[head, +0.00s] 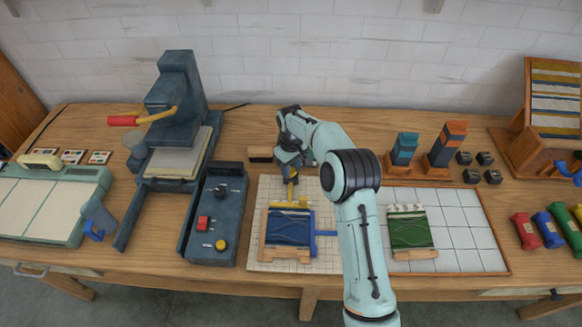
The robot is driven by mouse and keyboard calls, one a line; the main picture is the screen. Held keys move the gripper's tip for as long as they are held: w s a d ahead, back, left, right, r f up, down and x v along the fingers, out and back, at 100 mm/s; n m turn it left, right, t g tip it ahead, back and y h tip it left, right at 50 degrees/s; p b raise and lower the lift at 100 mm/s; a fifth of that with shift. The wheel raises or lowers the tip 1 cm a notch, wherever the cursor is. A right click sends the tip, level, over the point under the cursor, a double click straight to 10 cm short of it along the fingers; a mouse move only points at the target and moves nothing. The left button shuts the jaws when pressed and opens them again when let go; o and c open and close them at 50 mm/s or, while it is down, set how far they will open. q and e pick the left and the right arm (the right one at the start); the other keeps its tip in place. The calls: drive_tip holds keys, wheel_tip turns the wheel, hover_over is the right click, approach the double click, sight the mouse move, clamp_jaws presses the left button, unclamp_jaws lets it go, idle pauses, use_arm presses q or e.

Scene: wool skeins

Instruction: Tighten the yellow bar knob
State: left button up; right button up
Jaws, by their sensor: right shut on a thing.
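The yellow bar (290,205) lies across the top edge of a small loom frame with dark blue weaving (289,228). A yellow upright piece, the knob (291,190), rises from the bar. My right gripper (290,174) points down from above and is shut on the top of this knob. The fingers hide the knob's upper end, and its thread cannot be seen. A blue bar with a knob (325,233) sticks out at the frame's right side. My left gripper is not in view.
The frame stands on a pale gridded board (267,190). A second frame with green weaving (409,232) is on a white tiled tray (462,238) to the right. A dark control box (213,222) and a press (172,130) stand left. Colored skeins (524,231) lie far right.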

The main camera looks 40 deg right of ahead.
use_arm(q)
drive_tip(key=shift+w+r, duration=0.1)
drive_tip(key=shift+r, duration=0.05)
use_arm(e)
drive_tip(key=shift+m, duration=0.3)
drive_tip(key=m+p, duration=0.1)
drive_tip(key=m, duration=0.1)
drive_tip(key=shift+r+m, duration=0.1)
drive_tip(key=shift+m, duration=0.3)
drive_tip(key=m, duration=0.2)
drive_tip(key=shift+m+p, duration=0.3)
drive_tip(key=shift+p, duration=0.1)
drive_tip(key=m, duration=0.3)
drive_tip(key=shift+m+p, duration=0.3)
drive_tip(key=shift+p, duration=0.1)
drive_tip(key=m, duration=0.3)
drive_tip(key=shift+m+p, duration=0.4)
drive_tip(key=m, duration=0.3)
drive_tip(key=shift+m, duration=0.3)
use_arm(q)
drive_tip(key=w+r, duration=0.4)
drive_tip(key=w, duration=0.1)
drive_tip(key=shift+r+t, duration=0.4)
use_arm(e)
drive_tip(key=m, duration=0.4)
drive_tip(key=shift+m, duration=0.4)
